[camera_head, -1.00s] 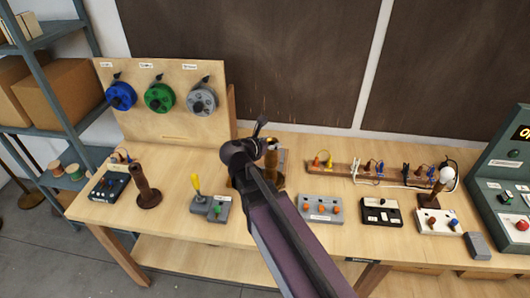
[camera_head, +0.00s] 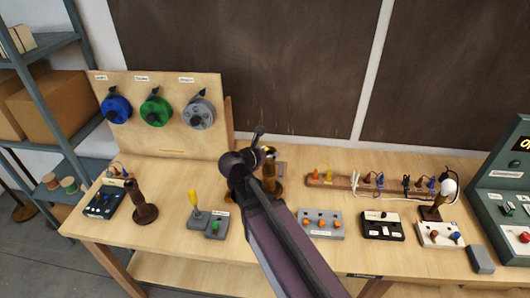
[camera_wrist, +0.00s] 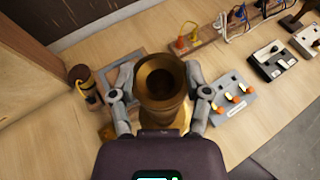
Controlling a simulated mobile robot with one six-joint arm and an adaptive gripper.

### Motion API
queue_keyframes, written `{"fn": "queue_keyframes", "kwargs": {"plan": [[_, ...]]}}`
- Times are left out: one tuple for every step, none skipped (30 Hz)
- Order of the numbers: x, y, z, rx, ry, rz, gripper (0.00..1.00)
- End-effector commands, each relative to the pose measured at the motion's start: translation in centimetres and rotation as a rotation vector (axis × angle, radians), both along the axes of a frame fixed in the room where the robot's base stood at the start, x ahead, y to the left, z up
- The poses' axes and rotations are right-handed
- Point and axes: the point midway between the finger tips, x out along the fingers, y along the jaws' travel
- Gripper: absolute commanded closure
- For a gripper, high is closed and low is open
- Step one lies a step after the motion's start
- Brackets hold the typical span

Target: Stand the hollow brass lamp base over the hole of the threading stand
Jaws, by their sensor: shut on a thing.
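My gripper (camera_wrist: 156,84) is shut on the hollow brass lamp base (camera_wrist: 160,88), one finger on each side. In the wrist view I look down into its round open mouth, and it appears roughly upright. In the head view the brass base (camera_head: 270,183) shows partly behind my arm, over the middle of the workbench. A grey-edged piece (camera_wrist: 122,72), perhaps the threading stand, lies partly hidden behind the base and left finger. I see no hole, and I cannot tell whether the base touches anything below.
A dark cylinder with yellow bands (camera_wrist: 84,86) stands close to my left finger. A grey box with orange knobs (camera_wrist: 232,98) is close on the right. A brown lamp base (camera_head: 142,205) and a yellow-handled device (camera_head: 195,206) stand further left on the bench (camera_head: 165,240).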

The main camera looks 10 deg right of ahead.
Motion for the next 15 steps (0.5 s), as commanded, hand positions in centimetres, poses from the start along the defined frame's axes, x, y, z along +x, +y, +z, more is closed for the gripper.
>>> {"fn": "queue_keyframes", "kwargs": {"plan": [[0.7, 0.0, 0.0, -0.003, -0.001, 0.0, 0.99], [1.0, 0.0, -0.1, -0.003, -0.001, 0.0, 0.99], [1.5, -0.1, -0.1, -0.003, -0.001, 0.0, 0.99], [1.9, -0.1, -0.1, -0.002, -0.001, 0.0, 0.99], [2.4, -0.1, -0.2, -0.003, -0.001, 0.0, 0.99], [3.0, -0.2, -0.2, -0.003, -0.001, 0.0, 0.99], [3.5, -0.2, -0.3, -0.003, -0.001, 0.001, 0.99], [4.0, -0.3, -0.4, -0.003, -0.001, 0.0, 0.99], [4.7, -0.4, -0.4, -0.003, -0.001, 0.0, 0.99], [5.2, -0.5, -0.5, -0.003, -0.001, 0.0, 0.99], [5.7, -0.5, -0.5, -0.003, -0.001, 0.0, 0.99], [6.3, -0.6, -0.6, -0.003, -0.001, 0.0, 0.99], [6.8, -0.6, -0.6, -0.003, -0.001, 0.0, 0.99], [7.3, -0.6, -0.7, -0.003, -0.001, 0.0, 0.99], [7.9, -0.7, -0.7, -0.003, -0.001, 0.0, 0.99]]}}
